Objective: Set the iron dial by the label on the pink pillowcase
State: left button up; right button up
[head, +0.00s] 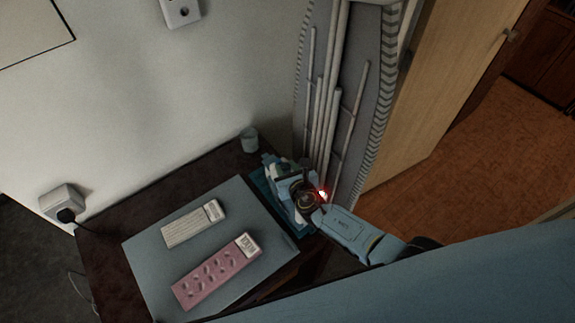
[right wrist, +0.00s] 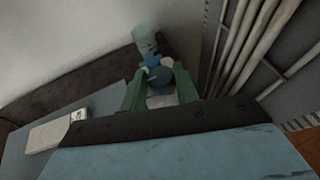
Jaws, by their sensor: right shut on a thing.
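The pink pillowcase (head: 210,275) lies folded on a grey-blue mat, with a white label (head: 246,245) at its upper right corner. The label's print is too small to read. The blue and white iron (head: 275,180) is at the right end of the table, partly hidden by my right gripper (head: 308,196). In the right wrist view, the green fingers of that gripper (right wrist: 160,92) stand on both sides of a grey-blue round part of the iron (right wrist: 165,77), which I take as the dial. The fingers are shut on it; its setting cannot be read. My left gripper is not in view.
A folded white cloth (head: 188,229) with its own label lies above the pillowcase on the mat (head: 145,250). A small grey-blue cup (head: 250,140) stands behind the iron. An ironing board (head: 375,100) leans upright close to the right. A wall socket (head: 63,202) is at left.

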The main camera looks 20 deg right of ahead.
jog(key=shift+a+m+h, duration=0.25)
jog(key=shift+m+h, duration=0.55)
jog(key=shift+h, duration=0.2)
jog(key=shift+a+m+g+h+b, duration=0.1)
jog(key=shift+m+g+h+b, duration=0.3)
jog(key=shift+m+h, duration=1.2)
jog(key=shift+h, duration=0.3)
jog(key=o, duration=1)
jog(key=shift+s+a+r+p, duration=0.15)
jog(key=shift+s+r+p, duration=0.15)
jog(key=shift+s, duration=0.1)
jog(key=p+v, duration=0.3)
jog(key=v, duration=0.9)
jog(key=shift+s, duration=0.15)
